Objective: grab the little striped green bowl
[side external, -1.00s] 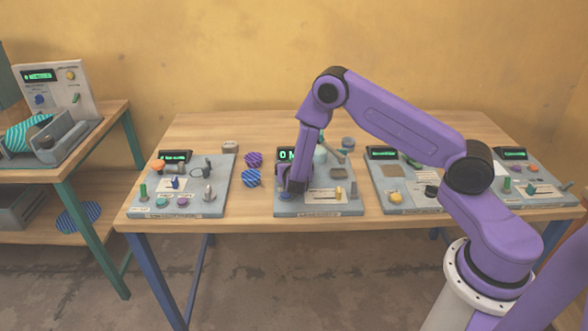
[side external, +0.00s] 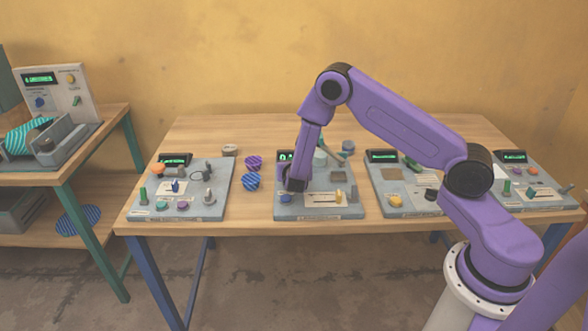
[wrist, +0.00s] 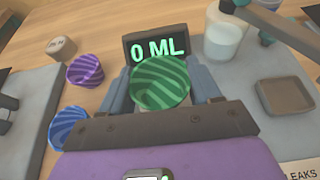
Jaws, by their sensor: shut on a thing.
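The little green striped bowl (wrist: 160,84) is in the wrist view, held between the two fingers of my gripper (wrist: 163,76). The fingers press on its left and right sides, and its open rim faces up toward the camera. In the side view my gripper (side external: 295,184) is over the left part of the middle grey panel, and the bowl is hidden there behind the gripper. I cannot tell how far the bowl is above the panel.
A purple striped bowl (wrist: 85,71) and a blue striped bowl (wrist: 69,128) stand on the table to the left. A display (wrist: 158,46) reads 0 ML behind the green bowl. A glass beaker (wrist: 226,40) and a square tray (wrist: 285,96) are to the right.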

